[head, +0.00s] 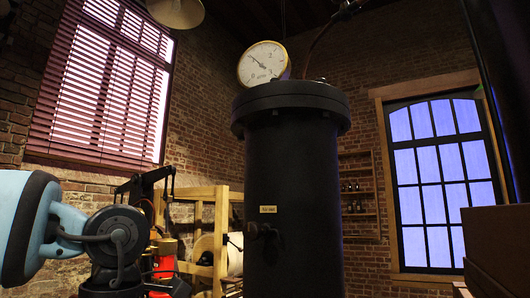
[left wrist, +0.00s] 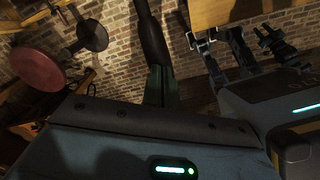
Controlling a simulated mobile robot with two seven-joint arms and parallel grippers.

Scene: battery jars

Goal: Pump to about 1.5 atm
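A tall black cylindrical vessel (head: 295,200) with a wide flanged lid stands upright in the middle of the head view. A round white gauge (head: 263,63) with a brass rim sits on top. Its needle points to the upper left, between the 0 and 2 marks; the exact value is too small to read. A small dark fitting (head: 262,231) shows on the vessel's front, under a little brass label. My blue and white left arm comes in at the lower left, with a dark joint at its end. I cannot make out its fingertips. My right gripper is out of view.
A wooden frame (head: 221,226) and a red object (head: 165,258) stand behind my left arm. A brown box (head: 498,245) is at the lower right. In the left wrist view, a reddish disc (left wrist: 38,70) and a dark upright post (left wrist: 153,40) stand before brick.

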